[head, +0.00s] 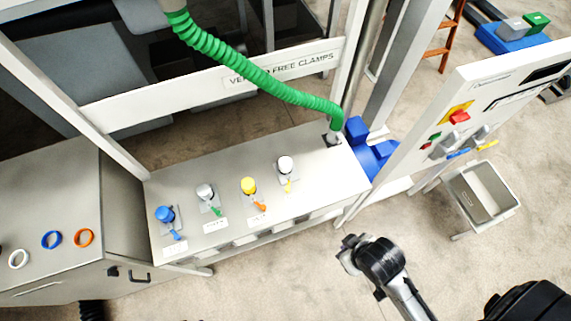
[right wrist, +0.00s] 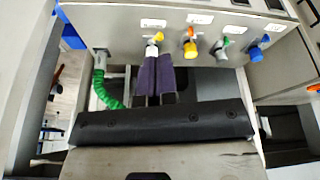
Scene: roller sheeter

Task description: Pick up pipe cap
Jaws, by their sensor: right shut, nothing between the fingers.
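Several capped pipe stubs stand in a row on the grey bench (head: 324,178): a blue cap (head: 164,213), a grey-white cap (head: 205,191), a yellow cap (head: 248,185) and a white cap (head: 285,163). Each has a small coloured lever in front. My right gripper (head: 350,247) is in front of the bench's right end, apart from the caps. In the right wrist view, its purple fingers (right wrist: 157,56) are shut and empty, lined up toward the white cap (right wrist: 152,50), which they partly overlap in the picture. My left gripper is not in view.
A green hose (head: 262,72) arches to the bench's right end. A control panel (head: 480,110) with buttons stands at right, above a grey bin (head: 482,190). Coloured rings, one orange (head: 84,238), lie on the left cabinet. Open floor lies in front of the bench.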

